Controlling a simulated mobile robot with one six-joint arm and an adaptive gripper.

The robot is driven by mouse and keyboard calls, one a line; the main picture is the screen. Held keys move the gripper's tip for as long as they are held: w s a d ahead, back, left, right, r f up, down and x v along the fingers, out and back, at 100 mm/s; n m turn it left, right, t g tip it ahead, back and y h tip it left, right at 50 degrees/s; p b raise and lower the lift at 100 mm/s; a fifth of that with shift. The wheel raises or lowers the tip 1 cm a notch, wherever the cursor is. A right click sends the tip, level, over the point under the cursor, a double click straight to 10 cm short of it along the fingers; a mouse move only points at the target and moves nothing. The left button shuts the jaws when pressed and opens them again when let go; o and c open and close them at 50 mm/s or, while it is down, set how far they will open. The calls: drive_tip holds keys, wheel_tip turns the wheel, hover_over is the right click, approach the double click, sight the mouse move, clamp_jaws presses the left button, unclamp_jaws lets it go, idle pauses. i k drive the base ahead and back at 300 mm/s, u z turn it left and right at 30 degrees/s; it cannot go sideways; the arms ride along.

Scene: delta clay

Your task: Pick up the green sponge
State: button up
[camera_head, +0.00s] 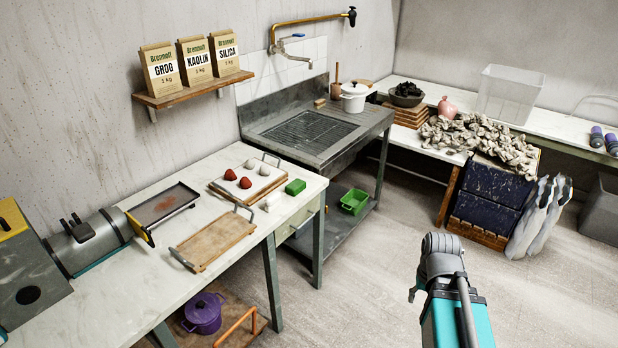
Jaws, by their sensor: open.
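The white worktop (130,290) also holds a wooden board (215,241), a tray of lumps (250,187) and a dark flat tray (162,204). A metal sink unit (345,147) stands behind, with a green basket (354,201) below. The floor between worktop and arm is clear.

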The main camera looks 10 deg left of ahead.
sight(294, 188)
drive_tip(key=u, duration=0.3)
drive_tip(key=i, duration=1.15)
drive_tip(key=u, duration=0.65)
